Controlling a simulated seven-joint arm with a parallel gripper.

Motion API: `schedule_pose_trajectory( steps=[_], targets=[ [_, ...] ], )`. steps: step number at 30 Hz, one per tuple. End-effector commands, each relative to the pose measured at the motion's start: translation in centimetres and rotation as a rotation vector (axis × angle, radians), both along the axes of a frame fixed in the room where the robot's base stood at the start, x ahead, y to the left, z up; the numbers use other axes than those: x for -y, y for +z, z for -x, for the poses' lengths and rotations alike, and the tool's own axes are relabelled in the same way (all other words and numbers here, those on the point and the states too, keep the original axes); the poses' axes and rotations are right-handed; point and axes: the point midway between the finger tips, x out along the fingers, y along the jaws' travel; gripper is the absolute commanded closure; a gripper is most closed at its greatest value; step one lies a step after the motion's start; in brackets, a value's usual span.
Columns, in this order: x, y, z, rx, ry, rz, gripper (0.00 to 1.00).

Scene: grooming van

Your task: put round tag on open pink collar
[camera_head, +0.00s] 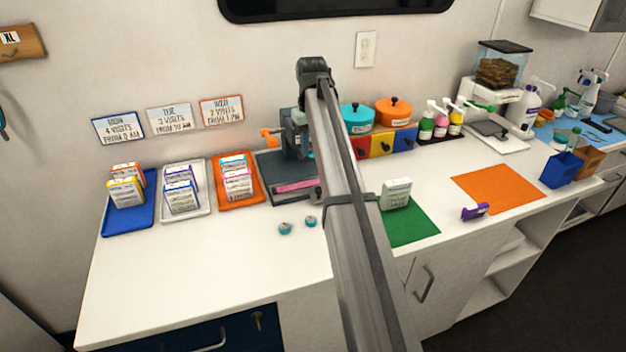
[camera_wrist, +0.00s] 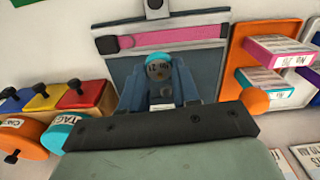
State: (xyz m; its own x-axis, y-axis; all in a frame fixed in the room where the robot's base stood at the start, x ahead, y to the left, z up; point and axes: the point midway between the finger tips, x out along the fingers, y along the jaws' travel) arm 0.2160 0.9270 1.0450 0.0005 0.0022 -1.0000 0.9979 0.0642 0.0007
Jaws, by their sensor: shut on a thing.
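The open pink collar (camera_head: 296,186) lies flat across the dark grey board (camera_head: 268,166). In the wrist view it is a pink strip (camera_wrist: 188,35) near the board's upper edge. My gripper (camera_wrist: 160,75) is shut on a round tag (camera_wrist: 159,66) with a teal edge and a grey lettered face. The held tag is over the board, on the wall side of the collar and apart from it in the picture; its height is unclear. In the head view my arm partly covers the board's right side. Two loose teal-edged round tags (camera_head: 285,228) (camera_head: 310,221) lie on the counter.
An orange knob (camera_head: 268,137) stands close beside my gripper. An orange tray (camera_head: 257,198) with boxes borders the board's left. Teal-lidded (camera_head: 355,115) and orange-lidded (camera_head: 394,111) pots stand right, above coloured bins (camera_head: 383,143). The front counter (camera_head: 215,260) is mostly clear.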

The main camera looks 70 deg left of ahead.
Motion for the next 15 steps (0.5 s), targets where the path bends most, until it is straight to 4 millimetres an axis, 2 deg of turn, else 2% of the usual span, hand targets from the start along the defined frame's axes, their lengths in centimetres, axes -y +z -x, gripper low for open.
schedule_pose_trajectory(
  steps=[2,7,15],
  targets=[
    [-0.7,0.2,-0.1,0.000,-0.029,0.002,0.97],
    [-0.3,-0.7,-0.1,-0.001,-0.064,0.003,0.97],
    [-0.2,-4.8,-0.1,-0.001,-0.065,0.004,0.97]
  ],
)
